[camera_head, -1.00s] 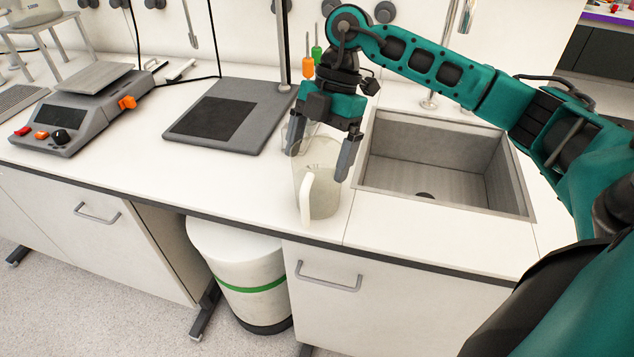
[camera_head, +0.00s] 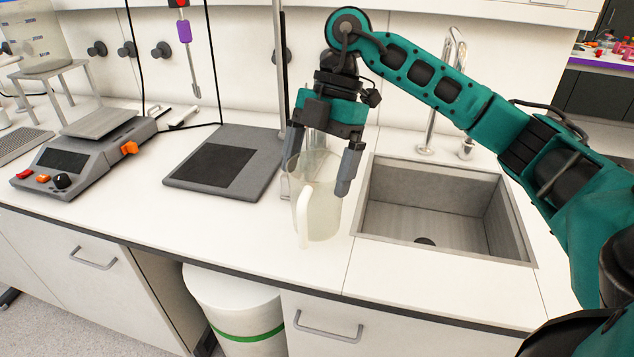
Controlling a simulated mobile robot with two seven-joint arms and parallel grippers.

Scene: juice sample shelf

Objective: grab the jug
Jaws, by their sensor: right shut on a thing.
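The jug (camera_head: 322,212) is a clear, pale container with a white handle facing me, at the front of the white counter, left of the sink. My right gripper (camera_head: 320,178) reaches down over it from above. Its two dark fingers sit at either side of the jug's upper part, and it is shut on the jug. The jug looks upright; whether its base touches the counter is hard to tell. My left gripper is not in view.
A sink (camera_head: 440,210) with a tap (camera_head: 433,95) lies just right of the jug. Bare counter lies between the stand and the front edge.

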